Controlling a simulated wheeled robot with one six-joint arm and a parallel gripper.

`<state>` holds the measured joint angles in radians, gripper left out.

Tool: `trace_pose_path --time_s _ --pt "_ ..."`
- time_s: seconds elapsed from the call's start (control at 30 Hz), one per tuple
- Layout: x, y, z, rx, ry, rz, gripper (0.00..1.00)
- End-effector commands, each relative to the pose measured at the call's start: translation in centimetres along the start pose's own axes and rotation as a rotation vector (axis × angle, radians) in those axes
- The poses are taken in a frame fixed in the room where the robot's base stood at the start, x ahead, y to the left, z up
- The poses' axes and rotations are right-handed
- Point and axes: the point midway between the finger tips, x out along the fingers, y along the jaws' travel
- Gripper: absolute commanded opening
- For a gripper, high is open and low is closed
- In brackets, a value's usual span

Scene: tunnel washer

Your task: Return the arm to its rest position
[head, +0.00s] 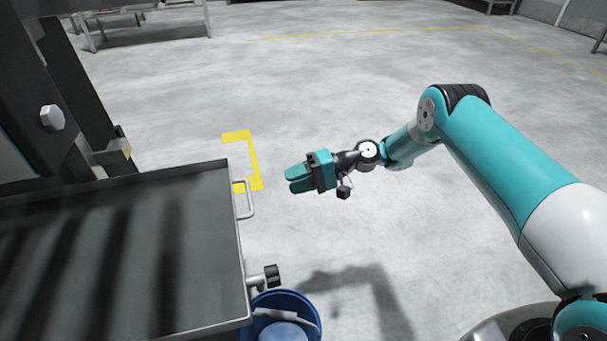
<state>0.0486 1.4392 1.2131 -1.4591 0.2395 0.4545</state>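My teal and white arm reaches in from the right side of the head view, bent at the elbow. My gripper (298,178) points left, over the bare grey floor. It hangs in the air to the right of a dark metal tray, apart from it. Its two teal fingers lie near each other; from this angle I cannot tell whether a gap lies between them. I see nothing held in it.
The dark tray (207,258) with a side handle (246,200) and a black knob (271,275) fills the lower left. A blue bucket (311,314) stands below its corner. Yellow floor marking (254,158) lies beyond the tray. Open floor extends behind my arm.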

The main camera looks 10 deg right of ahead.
Motion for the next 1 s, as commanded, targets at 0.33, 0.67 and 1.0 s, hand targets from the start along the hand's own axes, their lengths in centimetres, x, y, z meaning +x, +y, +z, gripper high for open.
trace_pose_path --time_s 0.33,0.67,1.0 --pt "1.1 -0.3 0.2 -0.004 -0.021 0.001 0.36" --pt "1.0 -0.7 0.1 -0.009 -0.022 0.006 0.36" --pt "0.1 -12.7 1.6 -0.172 -0.075 0.269 0.36"
